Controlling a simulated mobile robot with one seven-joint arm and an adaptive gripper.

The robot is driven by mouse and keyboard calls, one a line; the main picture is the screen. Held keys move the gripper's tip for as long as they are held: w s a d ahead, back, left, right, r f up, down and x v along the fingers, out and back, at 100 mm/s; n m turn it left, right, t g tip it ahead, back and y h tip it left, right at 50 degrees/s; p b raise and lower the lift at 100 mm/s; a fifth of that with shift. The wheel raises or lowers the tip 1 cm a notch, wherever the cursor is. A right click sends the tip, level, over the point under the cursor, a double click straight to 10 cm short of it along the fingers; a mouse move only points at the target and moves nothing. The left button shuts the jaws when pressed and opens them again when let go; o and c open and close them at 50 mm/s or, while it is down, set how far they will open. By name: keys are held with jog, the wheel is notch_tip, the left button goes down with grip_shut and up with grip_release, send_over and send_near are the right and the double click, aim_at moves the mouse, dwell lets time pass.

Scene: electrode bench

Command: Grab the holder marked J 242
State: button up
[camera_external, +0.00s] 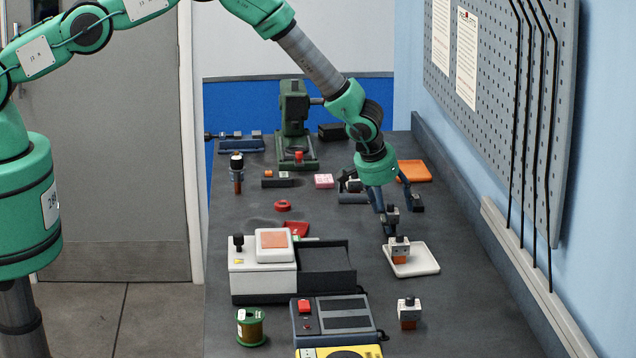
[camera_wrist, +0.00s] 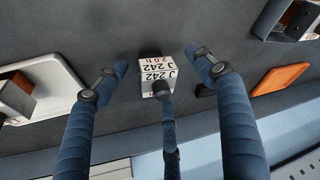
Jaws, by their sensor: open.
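The holder marked J 242 (camera_wrist: 157,72) is a small white block with black lettering on two faces, the lettering upside down on one, in the middle of the wrist view. My gripper (camera_wrist: 160,66) is open around it: one finger stands left, one right, apart from the block. A third finger comes from below, its tip overlapping the lettered face; I cannot tell whether it touches. In the external view my gripper (camera_external: 396,208) is low over the bench's right side, just beyond the white tray (camera_external: 430,262). The fingers largely hide the J 242 holder there.
Another holder (camera_external: 400,248) stands in the white tray, and one (camera_external: 408,312) stands nearer the front. An orange tray (camera_external: 416,168) lies beyond my gripper. A white instrument (camera_external: 262,275) and a grey device (camera_external: 333,315) stand to the left. The pegboard wall (camera_external: 500,90) bounds the right.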

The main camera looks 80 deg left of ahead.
jog(key=c, duration=1.6)
jog(key=shift+r, duration=0.15)
jog(key=shift+w+r+b, duration=0.1)
jog(key=shift+r+b, duration=0.4)
jog(key=shift+r, duration=0.9)
jog(key=shift+s+r, duration=0.2)
jog(key=shift+r, duration=0.1)
jog(key=s+b, duration=0.1)
jog(key=s, duration=0.4)
jog(key=s+d+r+b, duration=0.1)
jog(key=s+b, duration=0.1)
jog(key=s, duration=0.3)
jog(key=s+d+b, duration=0.1)
jog(key=s, duration=0.4)
jog(key=shift+s+d+r+b, duration=0.2)
jog(key=shift+s+d+b, duration=0.05)
jog(key=shift+b, duration=0.15)
